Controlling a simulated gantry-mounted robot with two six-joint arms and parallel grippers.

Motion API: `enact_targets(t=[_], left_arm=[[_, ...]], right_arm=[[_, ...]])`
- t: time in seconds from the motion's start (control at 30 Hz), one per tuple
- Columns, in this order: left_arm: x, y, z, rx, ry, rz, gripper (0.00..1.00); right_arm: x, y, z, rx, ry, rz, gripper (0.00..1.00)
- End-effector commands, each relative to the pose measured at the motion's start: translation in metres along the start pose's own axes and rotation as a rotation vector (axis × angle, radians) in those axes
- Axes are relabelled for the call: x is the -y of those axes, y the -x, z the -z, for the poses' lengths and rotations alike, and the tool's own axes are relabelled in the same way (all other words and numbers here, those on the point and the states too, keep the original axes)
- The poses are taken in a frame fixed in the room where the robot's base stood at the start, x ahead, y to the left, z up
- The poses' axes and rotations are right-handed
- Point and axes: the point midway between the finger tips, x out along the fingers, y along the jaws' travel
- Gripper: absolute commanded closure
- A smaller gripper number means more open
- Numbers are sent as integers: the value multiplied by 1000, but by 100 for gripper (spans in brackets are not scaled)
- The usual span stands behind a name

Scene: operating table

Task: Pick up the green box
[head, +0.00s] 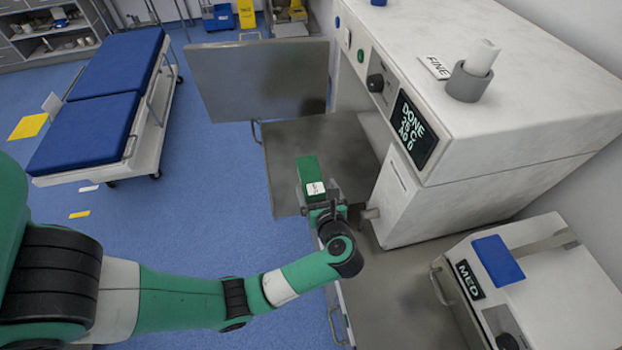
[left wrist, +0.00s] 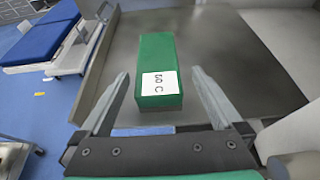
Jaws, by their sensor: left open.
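The green box (head: 311,176) has a white label and sits near the front edge of the grey metal counter. It also shows in the left wrist view (left wrist: 156,58), with its near end between the two fingers. My left gripper (head: 318,203) is open at the near end of the box. In the left wrist view my left gripper (left wrist: 158,95) has a finger on each side of the box, with gaps on both sides. My right gripper is in neither view.
The metal counter (head: 285,140) has free room behind the box. A large white machine (head: 410,200) with a dark display stands to the right. A smaller unit marked MED (head: 560,300) is at the lower right. A blue bed (head: 100,100) stands on the floor at the left.

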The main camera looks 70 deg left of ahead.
Motion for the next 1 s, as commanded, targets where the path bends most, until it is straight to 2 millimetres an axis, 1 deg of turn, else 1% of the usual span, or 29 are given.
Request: enact_targets(t=[0.03, 0.1, 0.27, 0.33, 0.5, 0.6, 0.83, 0.87, 1.0], left_arm=[[-1, -9, 0, 1, 1, -4, 0], [-1, -16, 0, 0, 0, -3, 0], [0, -20, 0, 0, 0, 1, 0], [-1, -26, 0, 0, 0, -2, 0], [-5, -56, 0, 0, 1, -4, 0], [-5, -68, 0, 0, 1, -2, 0], [-4, -70, 0, 0, 0, 1, 0], [-4, -70, 0, 0, 0, 1, 2], [-4, -70, 0, 0, 0, 1, 27]], right_arm=[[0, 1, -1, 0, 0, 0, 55], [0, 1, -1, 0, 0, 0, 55], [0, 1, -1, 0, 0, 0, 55], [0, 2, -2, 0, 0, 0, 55], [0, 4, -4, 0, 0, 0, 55], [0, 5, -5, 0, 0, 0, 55], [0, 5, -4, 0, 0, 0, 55], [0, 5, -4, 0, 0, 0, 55], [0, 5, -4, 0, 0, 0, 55]])
